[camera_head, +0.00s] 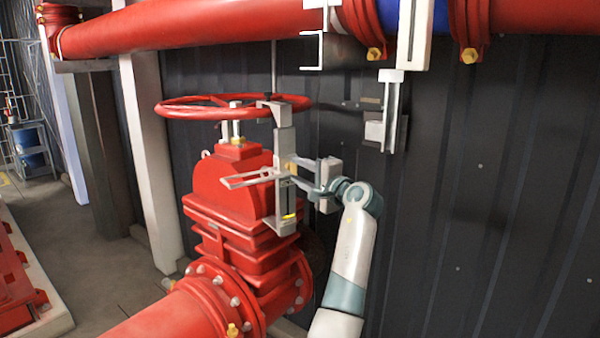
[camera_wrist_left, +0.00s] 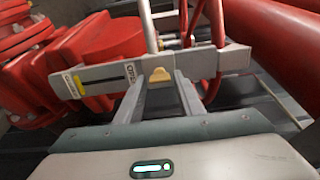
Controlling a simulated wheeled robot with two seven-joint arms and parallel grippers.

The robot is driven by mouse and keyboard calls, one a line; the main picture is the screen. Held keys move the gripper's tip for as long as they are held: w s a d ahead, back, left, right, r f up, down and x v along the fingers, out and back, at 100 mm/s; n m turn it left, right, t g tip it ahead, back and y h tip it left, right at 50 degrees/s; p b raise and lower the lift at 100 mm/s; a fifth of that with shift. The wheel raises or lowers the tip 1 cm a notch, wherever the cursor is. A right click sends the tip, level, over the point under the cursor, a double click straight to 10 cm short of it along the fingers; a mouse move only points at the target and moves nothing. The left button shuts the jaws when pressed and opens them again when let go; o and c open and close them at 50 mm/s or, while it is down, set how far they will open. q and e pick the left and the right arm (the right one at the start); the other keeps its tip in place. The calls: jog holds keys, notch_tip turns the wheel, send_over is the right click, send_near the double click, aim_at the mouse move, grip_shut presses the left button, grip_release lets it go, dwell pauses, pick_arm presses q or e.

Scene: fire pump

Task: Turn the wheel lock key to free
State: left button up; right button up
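The red wheel (camera_head: 190,111) sits level on top of the red valve. A grey lock body (camera_head: 283,150) hangs upright from its rim; in the left wrist view it is a grey bar (camera_wrist_left: 207,62) with a slot and printed labels. A small tan key (camera_wrist_left: 159,77) sticks out of the bar. My left gripper (camera_head: 297,174) is at the right side of the lock body. In the left wrist view its two fingers (camera_wrist_left: 162,84) stand apart on either side of the key, with gaps showing. The fingertips partly overlap the bar. My right gripper is in neither view.
The red valve body (camera_head: 235,190) stands close below and left of the gripper. A large red pipe (camera_head: 200,25) runs above. The dark corrugated wall (camera_head: 500,200) is close behind, with a grey bracket (camera_head: 390,115) on it. Floor (camera_head: 90,260) is open at left.

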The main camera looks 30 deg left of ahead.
pick_arm(q)
jog(key=b+v, duration=0.8)
jog(key=v, duration=0.9)
jog(key=shift+s+d+f, duration=0.1)
jog(key=shift+d, duration=0.05)
